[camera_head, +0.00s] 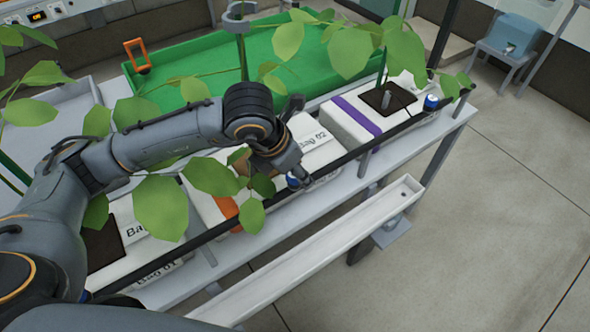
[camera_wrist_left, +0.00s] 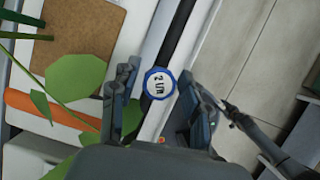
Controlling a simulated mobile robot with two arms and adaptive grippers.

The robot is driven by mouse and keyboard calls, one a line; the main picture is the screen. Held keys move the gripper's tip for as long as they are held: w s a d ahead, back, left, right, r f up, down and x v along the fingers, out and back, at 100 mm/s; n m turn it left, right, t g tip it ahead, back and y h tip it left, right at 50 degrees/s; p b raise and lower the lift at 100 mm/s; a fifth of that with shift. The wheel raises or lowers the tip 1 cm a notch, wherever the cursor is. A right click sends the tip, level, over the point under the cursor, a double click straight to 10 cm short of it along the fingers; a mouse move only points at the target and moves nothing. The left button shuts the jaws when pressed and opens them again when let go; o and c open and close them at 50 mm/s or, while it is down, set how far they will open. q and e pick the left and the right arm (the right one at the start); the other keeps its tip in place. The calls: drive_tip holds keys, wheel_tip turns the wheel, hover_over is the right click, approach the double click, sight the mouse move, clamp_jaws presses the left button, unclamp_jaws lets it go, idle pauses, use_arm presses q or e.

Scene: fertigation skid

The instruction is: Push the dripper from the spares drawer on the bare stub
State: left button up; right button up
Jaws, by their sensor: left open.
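My left gripper (camera_head: 294,180) is over the black drip line (camera_head: 345,159) in front of the Bag 02 slab. In the left wrist view the gripper (camera_wrist_left: 163,98) is open, with one finger on each side of a blue-rimmed dripper (camera_wrist_left: 159,83). The dripper's white face reads "2 L/h", and it appears to sit on the line; whether the fingers touch it I cannot tell. It also shows beside the fingertips in the head view (camera_head: 292,182). Another blue and white dripper (camera_head: 431,102) is on the line farther right. I cannot make out a bare stub or the spares drawer.
White grow bags (camera_head: 317,139) lie along the bench, with leafy plants (camera_head: 160,207) overhanging the line and my arm. A white gutter (camera_head: 330,246) runs in front. A green tray (camera_head: 200,66) lies behind. Floor at right (camera_head: 510,200) is clear.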

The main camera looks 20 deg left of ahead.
use_arm(q)
drive_tip(key=shift+r+p, duration=0.9)
drive_tip(key=shift+r, duration=1.2)
drive_tip(key=o, duration=0.6)
drive_tip(key=shift+c, duration=0.2)
wheel_tip(320, 180, up, 9)
drive_tip(key=p, duration=0.4)
